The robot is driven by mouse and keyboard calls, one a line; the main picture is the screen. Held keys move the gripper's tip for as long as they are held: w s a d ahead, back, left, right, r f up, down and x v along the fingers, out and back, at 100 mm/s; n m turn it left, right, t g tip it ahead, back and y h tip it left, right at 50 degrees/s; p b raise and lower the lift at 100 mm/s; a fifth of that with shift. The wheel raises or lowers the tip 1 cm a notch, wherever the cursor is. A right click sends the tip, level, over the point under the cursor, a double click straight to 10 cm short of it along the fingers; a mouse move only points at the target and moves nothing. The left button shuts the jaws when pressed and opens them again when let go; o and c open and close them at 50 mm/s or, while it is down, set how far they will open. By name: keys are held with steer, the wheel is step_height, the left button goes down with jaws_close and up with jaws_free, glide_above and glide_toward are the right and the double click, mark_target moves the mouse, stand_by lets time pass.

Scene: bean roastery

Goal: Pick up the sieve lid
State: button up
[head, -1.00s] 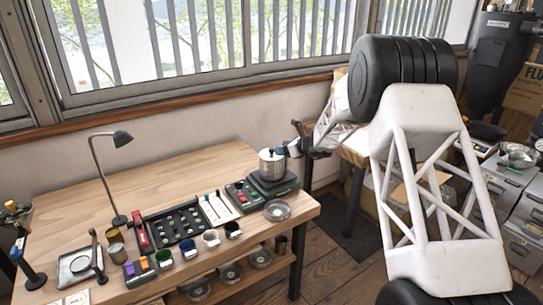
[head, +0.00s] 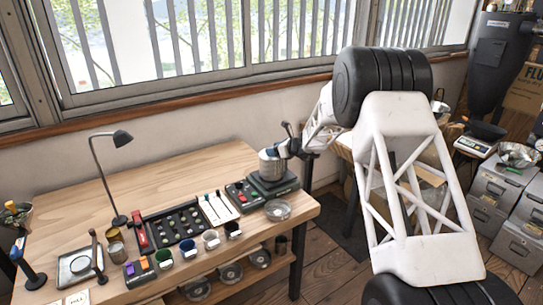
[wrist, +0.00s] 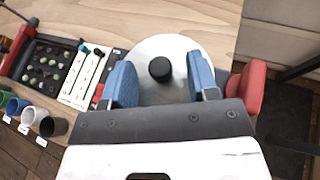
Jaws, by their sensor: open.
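The sieve lid (wrist: 165,45) is a pale round disc with a black knob (wrist: 160,69) at its middle in the wrist view. It lies on top of the metal sieve (head: 270,167), which stands on a dark base (head: 274,186) at the bench's right end. My gripper (wrist: 160,66) is open, its two blue fingers on either side of the knob with a gap on each side. In the head view my gripper (head: 281,148) is at the top of the sieve and hides most of the lid. I cannot tell how far the fingertips are above the lid.
Left of the sieve are a device with red buttons (head: 240,193), a pale tray of slim tools (head: 217,208) and a black tray of beans (head: 175,223). A round metal dish (head: 277,209) lies in front. Several cups line the front edge. The bench's back is clear.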

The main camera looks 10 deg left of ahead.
jaws_close()
stand_by(0.3)
steer(key=shift+r, duration=0.15)
steer(key=shift+r, duration=1.5)
steer(key=shift+s+d+r, duration=0.1)
steer(key=shift+s+r, duration=0.1)
steer(key=shift+s, duration=0.05)
steer(key=s+d, duration=0.2)
steer(key=s, duration=0.5)
steer(key=s+d+r, duration=0.1)
steer(key=s+d, duration=0.2)
steer(key=s, duration=0.4)
steer(key=shift+s+d+r, duration=0.2)
steer(key=shift+s+d, duration=0.05)
steer(key=shift+d, duration=0.05)
